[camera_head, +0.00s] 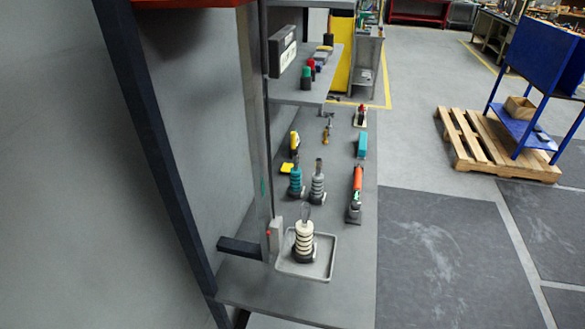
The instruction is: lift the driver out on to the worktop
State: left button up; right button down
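A long orange-red tool (357,178), which looks most like the driver, is at the right side of the grey worktop (345,275). Its lower end meets a dark holder or base (353,214), with a small green and white part just above. I cannot tell how deep it sits in it. Neither of my grippers is in view.
A shallow grey tray (328,262) near the front holds a cream ribbed part (303,238). A teal ribbed part (296,182) and a grey one (317,184) stand behind. A teal block (362,144) is behind the tool. A post (256,120) rises at left. The front right worktop is clear.

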aim_at(303, 250)
jog(key=i+l+u, duration=0.15)
jog(key=u, duration=0.2)
jog(key=i+l+u, duration=0.2)
jog(key=u, duration=0.15)
jog(key=i+l+u, duration=0.15)
jog(key=u, duration=0.2)
